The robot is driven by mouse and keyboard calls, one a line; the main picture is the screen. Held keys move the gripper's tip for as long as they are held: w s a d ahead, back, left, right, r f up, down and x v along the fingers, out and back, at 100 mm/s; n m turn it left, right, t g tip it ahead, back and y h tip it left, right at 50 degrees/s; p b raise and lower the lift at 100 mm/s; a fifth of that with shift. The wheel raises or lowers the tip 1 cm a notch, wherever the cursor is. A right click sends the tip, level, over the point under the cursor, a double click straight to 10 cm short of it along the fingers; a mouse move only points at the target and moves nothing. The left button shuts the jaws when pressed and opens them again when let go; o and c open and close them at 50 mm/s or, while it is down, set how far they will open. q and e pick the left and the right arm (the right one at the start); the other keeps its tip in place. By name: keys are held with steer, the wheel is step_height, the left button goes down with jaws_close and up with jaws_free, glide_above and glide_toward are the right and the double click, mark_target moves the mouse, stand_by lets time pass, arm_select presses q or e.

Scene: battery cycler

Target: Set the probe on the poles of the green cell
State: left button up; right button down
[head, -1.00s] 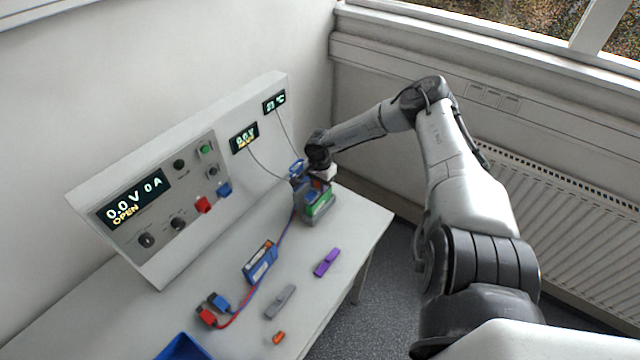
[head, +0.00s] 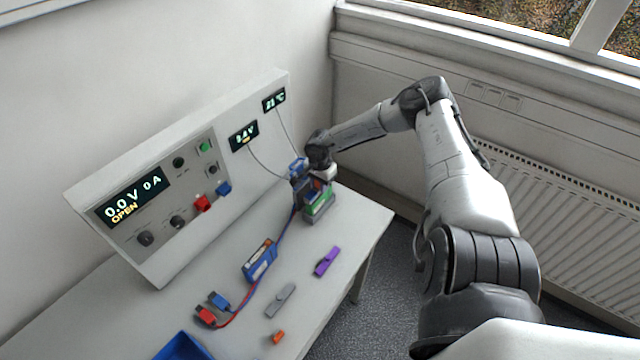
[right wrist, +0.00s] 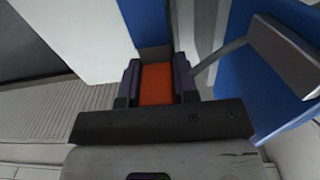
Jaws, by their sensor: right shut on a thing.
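The green cell (head: 321,204) stands at the far right end of the table, low and partly hidden by my right gripper. My right gripper (head: 308,184) is just above and beside the cell. It is shut on an orange piece (right wrist: 157,84) seen between its dark fingers in the right wrist view, which I take to be the probe's grip. The probe's tips are hidden, so I cannot tell whether they touch the poles. A cable runs from the small voltage display (head: 244,137) toward the gripper. My left gripper is not in view.
The cycler panel (head: 150,195) stands along the back. A blue pack (head: 260,261) with red and blue plugs, a grey piece (head: 280,300), a purple piece (head: 326,262), an orange piece (head: 278,337) and a blue bin (head: 183,347) lie nearer.

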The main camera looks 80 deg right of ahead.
steer(key=shift+r+p, duration=0.6)
steer(key=shift+r, duration=0.15)
step_height(320, 180, up, 5)
steer(key=p, duration=0.3)
steer(key=shift+f, duration=0.2)
steer(key=shift+r+p, duration=0.5)
steer(key=shift+p, duration=0.1)
